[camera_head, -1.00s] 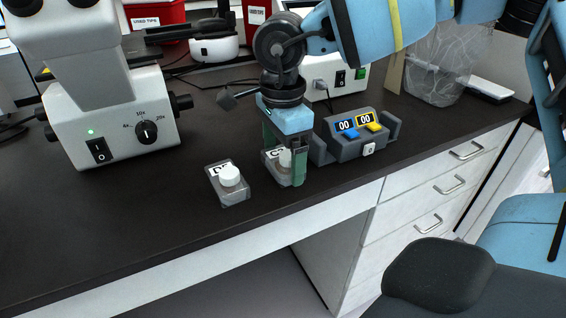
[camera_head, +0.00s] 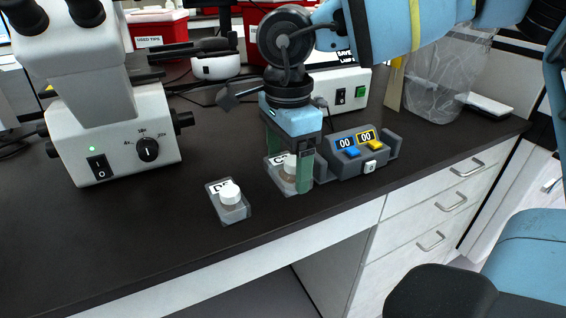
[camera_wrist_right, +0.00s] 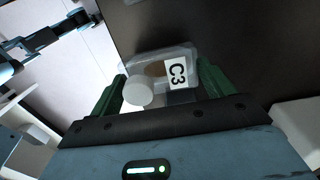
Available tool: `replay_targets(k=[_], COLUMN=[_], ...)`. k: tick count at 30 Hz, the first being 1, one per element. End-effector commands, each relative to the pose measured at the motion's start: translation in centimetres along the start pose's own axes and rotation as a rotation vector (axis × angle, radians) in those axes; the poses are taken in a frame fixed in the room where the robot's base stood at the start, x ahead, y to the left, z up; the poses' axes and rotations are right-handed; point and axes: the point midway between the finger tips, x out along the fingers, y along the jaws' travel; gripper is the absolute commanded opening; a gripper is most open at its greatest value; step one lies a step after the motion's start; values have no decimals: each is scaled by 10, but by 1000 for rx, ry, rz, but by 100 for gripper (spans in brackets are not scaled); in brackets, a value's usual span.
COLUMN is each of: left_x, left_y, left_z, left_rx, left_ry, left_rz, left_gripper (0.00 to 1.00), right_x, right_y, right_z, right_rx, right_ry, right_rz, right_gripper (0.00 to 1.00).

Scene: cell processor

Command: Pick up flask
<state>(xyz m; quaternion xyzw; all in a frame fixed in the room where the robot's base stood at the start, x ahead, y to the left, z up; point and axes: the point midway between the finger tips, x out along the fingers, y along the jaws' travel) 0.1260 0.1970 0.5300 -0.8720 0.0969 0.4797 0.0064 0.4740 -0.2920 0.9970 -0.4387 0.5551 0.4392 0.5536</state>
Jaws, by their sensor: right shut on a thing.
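A clear flask labelled C3 (camera_head: 275,163) with a white cap stands on the dark bench, left of the timer block. My right gripper (camera_head: 290,172) reaches down over it from above. Its green fingers are shut on the flask, one at each side, and partly hide it and its label. In the right wrist view the C3 flask (camera_wrist_right: 180,54) lies between the two green fingers (camera_wrist_right: 158,84), its white cap toward the left finger. I cannot see a clear gap between flask and bench. My left gripper is not in view.
A second capped flask (camera_head: 232,210), its label starting with D, stands to the left near the bench's front edge. A timer block (camera_head: 345,170) is close on the right. A microscope (camera_head: 120,135) stands at left. Bare bench (camera_head: 120,220) lies front left.

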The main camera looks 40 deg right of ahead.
Motion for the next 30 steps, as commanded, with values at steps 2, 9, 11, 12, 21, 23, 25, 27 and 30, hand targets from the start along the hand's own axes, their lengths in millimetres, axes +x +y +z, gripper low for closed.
replay_targets(k=[2, 9, 11, 12, 21, 23, 25, 27, 30], left_x=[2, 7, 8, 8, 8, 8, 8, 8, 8], left_y=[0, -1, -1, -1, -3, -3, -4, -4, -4], left_z=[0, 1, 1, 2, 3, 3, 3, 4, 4], left_rx=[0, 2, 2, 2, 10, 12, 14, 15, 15], left_ry=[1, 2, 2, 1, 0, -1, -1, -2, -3], left_rz=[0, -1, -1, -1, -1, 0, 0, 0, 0], left_gripper=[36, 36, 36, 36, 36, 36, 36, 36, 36], right_x=[-2, -7, -8, -9, -12, -13, -13, -13, -13], right_y=[17, 77, 91, 99, 136, 139, 140, 141, 141], right_z=[1, 7, 8, 9, 13, 13, 13, 13, 13], right_rx=[-3, -4, -3, -2, 0, 1, 2, 2, 2], right_ry=[-2, -2, -1, -1, -2, -2, -2, -2, -2], right_rz=[-3, -4, -3, -4, -3, -2, -2, -1, -1], right_gripper=[58, 58, 58, 58, 58, 58, 58, 58, 58])
